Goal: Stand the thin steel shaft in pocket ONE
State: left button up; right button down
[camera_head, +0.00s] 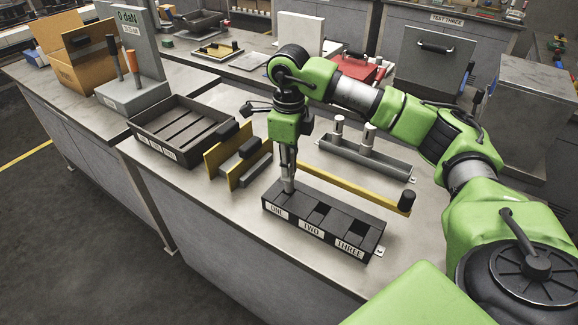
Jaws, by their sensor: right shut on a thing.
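A dark fixture block (296,232) with pockets labelled ONE, TWO and THREE stands on the grey bench. My right gripper (288,165) points straight down over pocket ONE, at the block's left end. It is shut on the thin steel shaft (288,185), which looks upright. The shaft's lower end is at the mouth of pocket ONE; I cannot tell how deep it sits. Pockets TWO (319,214) and THREE (356,234) look empty. My left gripper is not in view.
A yellow bar with a black knob (406,202) runs close behind the block. A grey holder (392,165) with two upright pale cylinders stands further back. Yellow plates with dark handles (222,150) and a slotted dark tray (143,126) are to the left.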

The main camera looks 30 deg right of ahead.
jog(key=shift+f+b, duration=1.5)
jog(key=shift+f, duration=0.6)
dwell(1.5)
jog(key=c, duration=1.9)
grip_release()
notch_tip(320, 180, up, 12)
